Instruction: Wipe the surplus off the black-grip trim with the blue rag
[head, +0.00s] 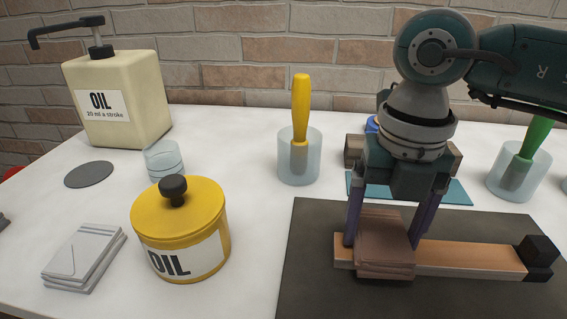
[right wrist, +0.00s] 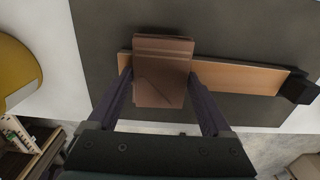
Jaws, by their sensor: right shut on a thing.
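The trim is a light wooden strip (head: 465,258) with a black block grip (head: 538,255) at its right end. It lies on a dark grey mat (head: 310,290). My right gripper (head: 382,238) is shut on a folded brown rag (head: 385,262), a finger on each side. The rag lies across the left part of the strip and hides it there; it looks to be touching the wood. The right wrist view also shows the brown rag (right wrist: 160,85) over the strip (right wrist: 240,77). The held rag looks brown, not blue. My left gripper is out of view.
A yellow oil tin (head: 180,235), grey folded cloths (head: 82,262), a pump oil bottle (head: 115,100) and a glass (head: 163,160) stand left. Cups hold a yellow-handled tool (head: 301,110) and a green-handled tool (head: 535,140). A teal flat piece (head: 455,192) lies behind my gripper.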

